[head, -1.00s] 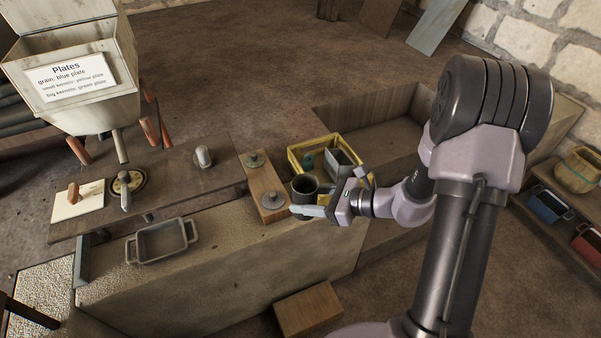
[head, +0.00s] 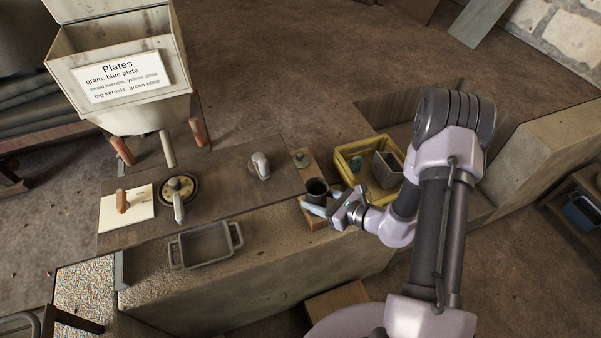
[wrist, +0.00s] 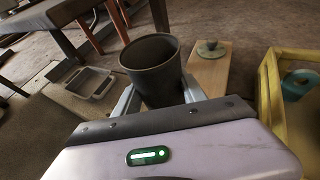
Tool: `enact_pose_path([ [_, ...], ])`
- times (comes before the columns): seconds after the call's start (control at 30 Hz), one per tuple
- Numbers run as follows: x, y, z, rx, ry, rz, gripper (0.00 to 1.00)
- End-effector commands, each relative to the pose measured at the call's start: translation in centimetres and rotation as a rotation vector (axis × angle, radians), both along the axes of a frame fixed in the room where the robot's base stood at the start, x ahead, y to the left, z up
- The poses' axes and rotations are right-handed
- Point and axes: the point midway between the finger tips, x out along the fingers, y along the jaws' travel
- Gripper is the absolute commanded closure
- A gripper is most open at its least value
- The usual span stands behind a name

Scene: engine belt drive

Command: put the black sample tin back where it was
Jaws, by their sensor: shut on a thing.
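The black sample tin (head: 317,187) is held upright in my gripper (head: 315,207), in front of or above the near part of a narrow wooden board (head: 311,166). I cannot tell whether it touches anything below. In the wrist view the tin (wrist: 152,68) stands between the two pale fingers of my gripper (wrist: 160,100); its open mouth shows a dark inside, and its base is hidden. The fingers are shut on its sides. The board (wrist: 208,75) lies just beyond and to the right, with a round knobbed weight (wrist: 210,50) on it.
A yellow crate (head: 345,160) with a grey box (head: 387,170) stands right of the board. A grey two-handled tray (head: 205,246) lies on the stone ledge (head: 270,252), left of the tin. A dark plank bench (head: 225,178) and a hopper with a plates sign (head: 118,78) are further left.

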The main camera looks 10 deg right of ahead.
Motion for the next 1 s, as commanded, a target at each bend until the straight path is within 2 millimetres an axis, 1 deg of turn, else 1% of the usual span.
enact_pose_path([
  [0.03, 1.4, 0.0, -0.3, -0.003, -0.006, 0.004, 1.0],
  [0.2, 5.8, -0.2, -0.8, -0.001, -0.004, 0.002, 1.0],
  [0.4, 10.5, -0.5, -1.3, -0.002, -0.003, 0.002, 1.0],
  [0.5, 12.2, -0.6, -1.4, -0.001, -0.003, 0.001, 1.0],
  [0.67, 14.0, -0.7, -1.5, -0.001, -0.002, 0.001, 1.0],
  [0.7, 13.8, -0.7, -2.6, 0.001, 0.002, 0.0, 1.0],
  [0.8, 13.8, -0.7, -4.9, 0.002, 0.003, 0.0, 1.0],
  [0.83, 13.8, -0.7, -5.1, 0.002, 0.001, 0.0, 1.0],
  [1.0, 13.8, -0.7, -4.8, 0.001, 0.001, 0.0, 1.0],
])
